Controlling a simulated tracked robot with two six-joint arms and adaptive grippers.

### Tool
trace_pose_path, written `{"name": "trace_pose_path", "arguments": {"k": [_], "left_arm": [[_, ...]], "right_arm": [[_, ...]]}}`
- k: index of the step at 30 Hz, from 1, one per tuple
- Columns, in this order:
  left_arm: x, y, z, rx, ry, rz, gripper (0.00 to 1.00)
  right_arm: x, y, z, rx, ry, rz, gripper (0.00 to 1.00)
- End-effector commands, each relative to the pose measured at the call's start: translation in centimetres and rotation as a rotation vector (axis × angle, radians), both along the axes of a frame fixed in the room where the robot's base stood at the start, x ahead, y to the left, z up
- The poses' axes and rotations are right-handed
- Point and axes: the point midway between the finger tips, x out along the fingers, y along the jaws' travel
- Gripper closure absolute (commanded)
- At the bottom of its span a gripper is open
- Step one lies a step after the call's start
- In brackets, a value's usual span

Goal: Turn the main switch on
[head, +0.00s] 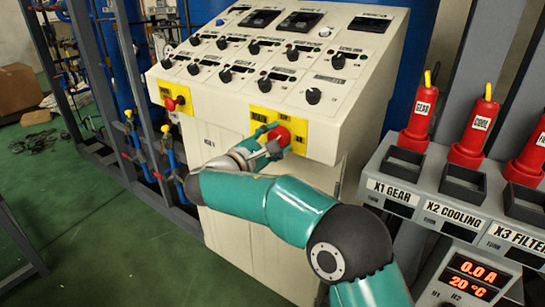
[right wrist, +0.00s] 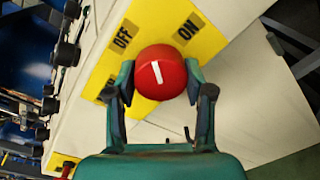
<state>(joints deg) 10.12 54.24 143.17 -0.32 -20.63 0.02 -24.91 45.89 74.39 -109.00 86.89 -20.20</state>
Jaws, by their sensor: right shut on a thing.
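The main switch is a round red knob (head: 279,136) on a yellow plate (head: 299,124) on the front of the control cabinet. In the right wrist view the knob (right wrist: 160,72) carries a white mark, and the yellow plate (right wrist: 143,20) reads OFF and ON. The white mark is tilted slightly from the picture's vertical; which label it points to, I cannot tell for sure. My right gripper (head: 270,140) is shut on the knob, with one finger on each side, as the right wrist view (right wrist: 161,85) shows. My left gripper is not in view.
The cabinet's sloped panel (head: 290,50) holds several black knobs and displays. Another red knob (head: 175,103) on yellow sits at the cabinet's left. At right, red plugs (head: 473,130) stand by black sockets on a grey rack (head: 440,205). Green floor (head: 110,225) is open at left.

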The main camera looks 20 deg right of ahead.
Motion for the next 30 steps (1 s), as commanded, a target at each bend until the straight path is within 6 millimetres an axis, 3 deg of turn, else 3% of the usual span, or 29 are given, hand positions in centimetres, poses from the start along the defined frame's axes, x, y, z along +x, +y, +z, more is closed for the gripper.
{"name": "trace_pose_path", "arguments": {"k": [1, 15, 30], "left_arm": [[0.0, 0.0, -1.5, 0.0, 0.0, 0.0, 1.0], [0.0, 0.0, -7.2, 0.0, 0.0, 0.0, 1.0], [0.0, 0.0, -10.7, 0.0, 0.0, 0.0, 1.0]], "right_arm": [[-0.1, -0.2, -0.8, 0.031, -0.037, -0.007, 0.83], [-0.1, -0.2, -0.6, 0.305, -0.385, -0.007, 0.83], [-0.1, -0.3, -0.4, 0.525, -0.666, -0.01, 0.83]]}}
